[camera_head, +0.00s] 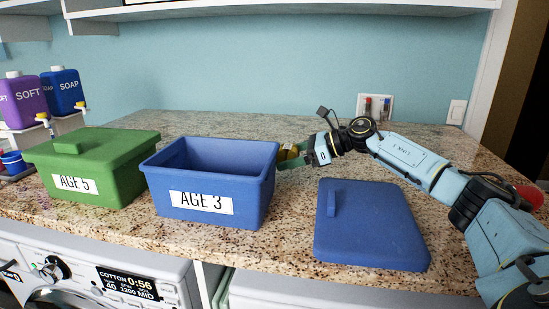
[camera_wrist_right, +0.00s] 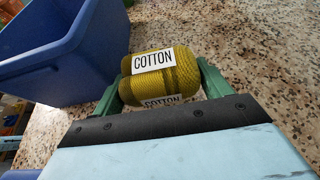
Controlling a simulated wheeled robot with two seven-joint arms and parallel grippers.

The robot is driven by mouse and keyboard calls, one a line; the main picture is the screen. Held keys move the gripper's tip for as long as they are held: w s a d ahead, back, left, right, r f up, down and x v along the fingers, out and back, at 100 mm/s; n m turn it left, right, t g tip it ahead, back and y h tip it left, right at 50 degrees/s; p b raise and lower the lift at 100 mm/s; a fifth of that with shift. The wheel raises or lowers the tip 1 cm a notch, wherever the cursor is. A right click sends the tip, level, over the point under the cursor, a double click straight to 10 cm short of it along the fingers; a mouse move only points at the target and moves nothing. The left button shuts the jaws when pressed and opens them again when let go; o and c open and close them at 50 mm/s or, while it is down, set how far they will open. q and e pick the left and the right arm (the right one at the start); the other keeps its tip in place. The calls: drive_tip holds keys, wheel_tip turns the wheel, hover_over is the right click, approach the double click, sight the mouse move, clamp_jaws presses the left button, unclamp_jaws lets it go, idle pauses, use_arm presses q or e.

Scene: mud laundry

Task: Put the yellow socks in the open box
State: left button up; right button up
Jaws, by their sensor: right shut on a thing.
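The yellow socks (camera_wrist_right: 160,75) are a rolled yellow bundle with a white COTTON label in the right wrist view. My right gripper (camera_wrist_right: 160,88) is shut on them, with a green finger on each side. In the head view the yellow socks (camera_head: 288,152) show only in part, just right of the open blue box (camera_head: 275,185) labelled AGE 3. The right gripper (camera_head: 292,155) is beside that box's right wall. The box also shows in the right wrist view (camera_wrist_right: 50,70), to the left of the socks. My left gripper is not in view.
A blue lid (camera_head: 375,230) lies flat on the granite counter right of the box. A green box (camera_head: 110,150) with its lid on, labelled AGE 5, stands left. Purple (camera_head: 25,100) and blue (camera_head: 65,95) bottles stand behind it. The counter behind the boxes is clear.

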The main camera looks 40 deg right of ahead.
sight(282, 177)
drive_tip(key=shift+w+a, duration=0.75)
drive_tip(key=shift+w, duration=0.2)
drive_tip(key=shift+a+f, duration=0.1)
drive_tip(key=shift+f, duration=0.05)
wheel_tip(282, 177, down, 4)
drive_tip(key=shift+s+r+b, duration=0.1)
drive_tip(key=shift+r+b, duration=0.15)
drive_tip(key=shift+b, duration=0.7)
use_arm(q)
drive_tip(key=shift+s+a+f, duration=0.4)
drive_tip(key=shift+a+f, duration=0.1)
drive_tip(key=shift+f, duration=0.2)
use_arm(e)
drive_tip(key=shift+r, duration=0.1)
drive_tip(key=o, duration=1)
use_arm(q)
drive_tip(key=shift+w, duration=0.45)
